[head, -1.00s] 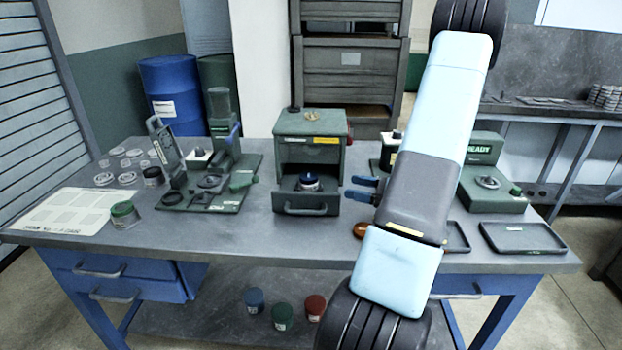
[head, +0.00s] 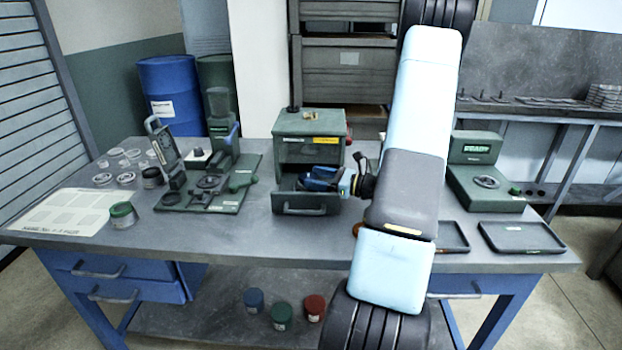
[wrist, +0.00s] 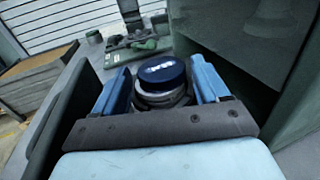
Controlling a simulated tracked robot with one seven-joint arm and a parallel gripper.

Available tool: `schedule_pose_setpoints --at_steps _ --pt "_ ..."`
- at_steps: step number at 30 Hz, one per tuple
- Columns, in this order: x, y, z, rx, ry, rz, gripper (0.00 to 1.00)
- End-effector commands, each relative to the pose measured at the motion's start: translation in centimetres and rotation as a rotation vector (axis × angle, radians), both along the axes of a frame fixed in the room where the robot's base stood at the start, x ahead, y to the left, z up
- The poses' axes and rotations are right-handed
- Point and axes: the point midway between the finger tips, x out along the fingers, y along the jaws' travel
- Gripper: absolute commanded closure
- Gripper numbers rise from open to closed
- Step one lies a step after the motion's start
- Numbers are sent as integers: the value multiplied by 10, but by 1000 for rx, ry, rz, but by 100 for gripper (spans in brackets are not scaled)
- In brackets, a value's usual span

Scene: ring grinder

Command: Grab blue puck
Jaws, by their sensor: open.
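A puck with a dark blue top and a white mark (wrist: 162,75) sits on a metal ring seat inside the open drawer of the green ring grinder (head: 310,140). In the wrist view the puck lies between the two blue fingers of my gripper (wrist: 163,85). The fingers stand apart, one on each side of it, and I see a gap at the right finger. In the head view my gripper (head: 318,180) is at the drawer, coming from the right, and it hides the puck.
The drawer front (head: 305,208) and its side walls stand close around my gripper. The grinder housing is just above and behind it. A green fixture plate (head: 215,195) is to the left. Two dark trays (head: 522,238) lie on the right. Blue, green and red jars stand on the lower shelf.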

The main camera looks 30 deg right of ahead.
Motion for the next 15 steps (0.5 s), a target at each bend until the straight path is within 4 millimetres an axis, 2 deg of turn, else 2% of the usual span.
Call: schedule_pose_setpoints --at_steps 4,11,15 --pt "9 7 0 -1 1 1 26" --pt "10 8 0 -1 1 0 26" --pt "10 8 0 -1 0 0 37"
